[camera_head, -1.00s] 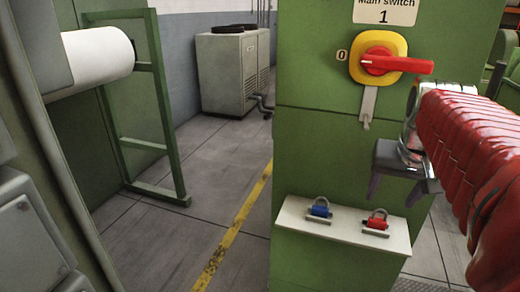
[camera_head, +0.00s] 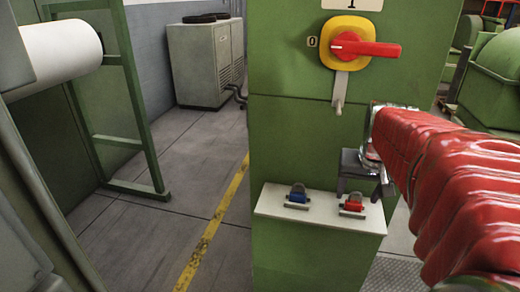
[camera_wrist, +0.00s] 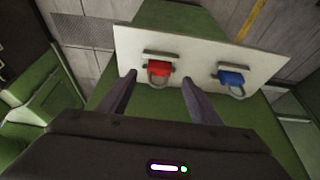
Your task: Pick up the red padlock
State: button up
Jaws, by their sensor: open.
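The red padlock (camera_head: 352,204) sits at the right part of a white shelf (camera_head: 275,213) on the front of the green cabinet. It also shows in the wrist view (camera_wrist: 158,69), just beyond and between my fingertips, its shackle toward me. My gripper (camera_head: 357,192) is close above and behind the padlock in the head view, fingers pointing down. In the wrist view my gripper (camera_wrist: 160,80) is open and empty, with the fingers spread on either side of the padlock's shackle. I cannot tell how much height separates them.
A blue padlock (camera_head: 298,195) sits on the same shelf to the left, and right of the red one in the wrist view (camera_wrist: 231,78). A red and yellow main switch (camera_head: 352,46) is on the green cabinet (camera_head: 300,130) above. Floor on the left is open.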

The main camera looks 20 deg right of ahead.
aim_at(354, 202)
jog(key=shift+x, duration=2.3)
jog(key=shift+d, duration=0.1)
jog(key=shift+c, duration=0.6)
jog(key=c, duration=1.1)
